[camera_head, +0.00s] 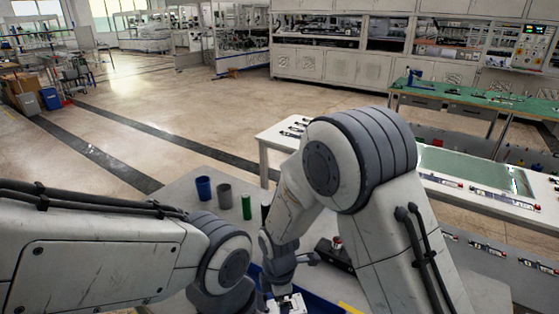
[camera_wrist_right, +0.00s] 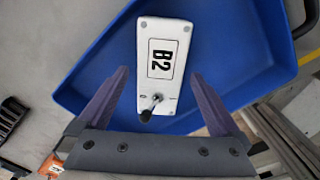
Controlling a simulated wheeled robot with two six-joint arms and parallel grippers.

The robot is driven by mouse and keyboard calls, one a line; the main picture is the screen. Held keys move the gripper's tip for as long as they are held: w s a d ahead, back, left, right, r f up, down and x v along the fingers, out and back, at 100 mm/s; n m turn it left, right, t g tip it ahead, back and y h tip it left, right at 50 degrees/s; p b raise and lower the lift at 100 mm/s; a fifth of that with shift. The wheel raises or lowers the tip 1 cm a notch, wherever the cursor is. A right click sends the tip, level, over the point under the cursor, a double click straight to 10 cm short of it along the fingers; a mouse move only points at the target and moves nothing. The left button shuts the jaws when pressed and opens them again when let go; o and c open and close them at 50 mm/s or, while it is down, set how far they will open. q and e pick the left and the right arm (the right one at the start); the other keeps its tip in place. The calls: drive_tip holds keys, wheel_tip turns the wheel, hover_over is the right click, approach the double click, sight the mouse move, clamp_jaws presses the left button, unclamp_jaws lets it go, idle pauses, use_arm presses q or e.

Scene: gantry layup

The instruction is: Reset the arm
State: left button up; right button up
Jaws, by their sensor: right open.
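My right gripper (camera_wrist_right: 159,75) is open. In the right wrist view its two fingers stand on either side of a white block (camera_wrist_right: 163,35) labelled B2, with a small toggle lever near its lower end. The block is in a blue tray (camera_wrist_right: 95,65), and I see no clear contact between fingers and block. In the head view my right arm reaches down to the blue tray (camera_head: 325,301) at the bottom edge, where part of a white piece shows. My left arm comes in from the left, but its gripper is out of view.
A blue cup (camera_head: 204,188), a grey cup (camera_head: 224,196) and a green cylinder (camera_head: 246,207) stand on the grey table left of my right arm. A black box (camera_head: 335,255) with a red knob sits beside that arm. A white table (camera_head: 270,137) and green-topped bench (camera_head: 480,97) stand beyond.

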wheel_tip(320, 180, down, 3)
drive_tip(key=shift+r, duration=2.1)
drive_tip(key=shift+f, duration=0.1)
